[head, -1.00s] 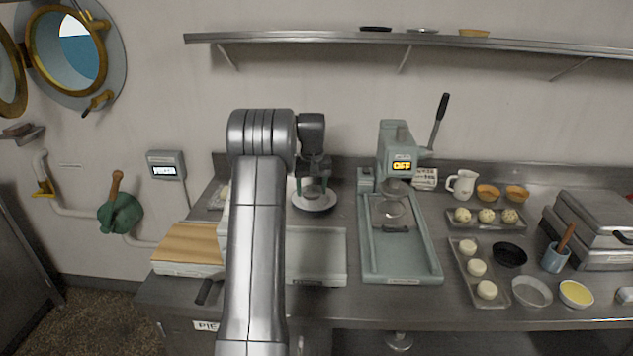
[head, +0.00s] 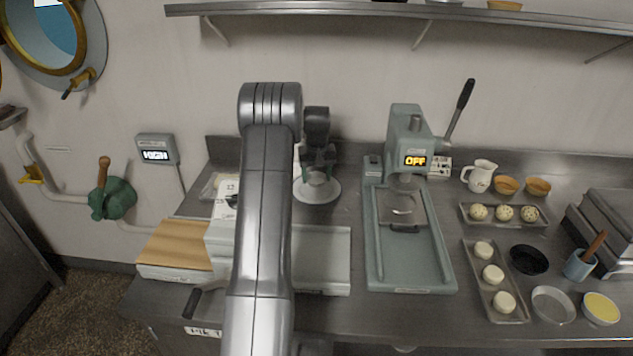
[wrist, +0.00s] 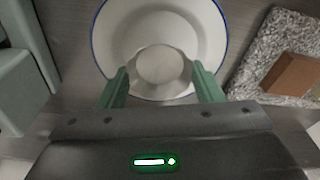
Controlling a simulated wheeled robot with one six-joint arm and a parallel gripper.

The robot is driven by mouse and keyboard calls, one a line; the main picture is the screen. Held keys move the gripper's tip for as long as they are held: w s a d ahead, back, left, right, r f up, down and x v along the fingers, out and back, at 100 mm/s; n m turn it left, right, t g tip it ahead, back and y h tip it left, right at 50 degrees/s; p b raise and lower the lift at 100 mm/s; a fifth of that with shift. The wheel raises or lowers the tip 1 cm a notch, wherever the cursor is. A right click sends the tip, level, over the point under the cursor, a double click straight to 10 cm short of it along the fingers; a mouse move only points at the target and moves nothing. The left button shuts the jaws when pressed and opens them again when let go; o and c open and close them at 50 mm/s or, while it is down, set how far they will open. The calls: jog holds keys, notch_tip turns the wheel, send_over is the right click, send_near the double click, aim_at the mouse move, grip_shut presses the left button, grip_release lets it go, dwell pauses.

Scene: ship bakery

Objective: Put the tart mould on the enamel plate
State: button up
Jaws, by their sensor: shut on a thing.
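The tart mould is a small, round, pale metal dish (wrist: 160,66) in the wrist view. My gripper (wrist: 161,82) is shut on it, with green fingers on either side. The enamel plate (wrist: 207,22) is white with a blue rim and lies under the mould. In the head view the plate (head: 328,197) is on the counter behind a pale tray, and my gripper (head: 319,170) is over it. The mould covers part of the plate. I cannot tell whether the mould touches the plate.
A green press (head: 448,283) with a raised lever stands right of the plate. A pale tray (head: 323,287) is in front and a wooden board (head: 177,245) at left. Dough trays (head: 511,316), bowls and a jug (head: 480,178) are at right. A speckled slab (wrist: 268,38) lies beside the plate.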

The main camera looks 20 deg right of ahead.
aim_at(316, 182)
jog(key=shift+f+p, duration=0.3)
jog(key=shift+f, duration=1.25)
jog(key=shift+f, duration=0.1)
jog(key=shift+f, duration=0.15)
jog(key=o, duration=0.7)
jog(key=shift+c, duration=0.2)
notch_tip(316, 182, up, 12)
jog(key=s+b, duration=0.1)
jog(key=b, duration=0.1)
jog(key=shift+s+a+r, duration=0.15)
jog(key=shift+s+r, duration=0.05)
jog(key=shift+s, duration=0.05)
